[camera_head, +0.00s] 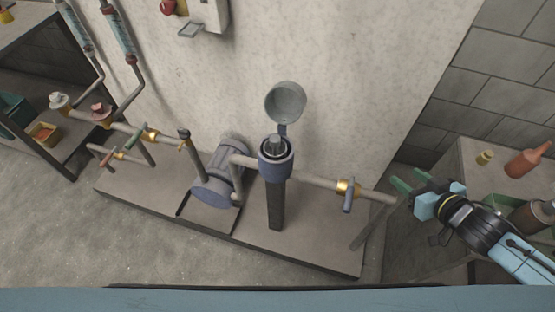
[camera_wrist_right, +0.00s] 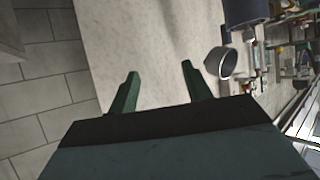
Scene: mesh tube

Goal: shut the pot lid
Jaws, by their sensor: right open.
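The pot (camera_head: 276,165) is a dark blue-grey cup on a post, with a metal cylinder standing in its mouth. Its round grey lid (camera_head: 286,102) stands open, tilted up behind the pot on a hinge. My right gripper (camera_head: 399,193) is open and empty, well to the right of the pot, near the pipe's right end. In the right wrist view, its two green fingers (camera_wrist_right: 158,80) are spread apart. My left gripper is not in view.
A horizontal pipe with a brass valve (camera_head: 347,188) runs right from the pot. A blue pump (camera_head: 214,185) stands left of it. A side table (camera_head: 462,175) with bottles is at the right. The wall behind the lid is bare.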

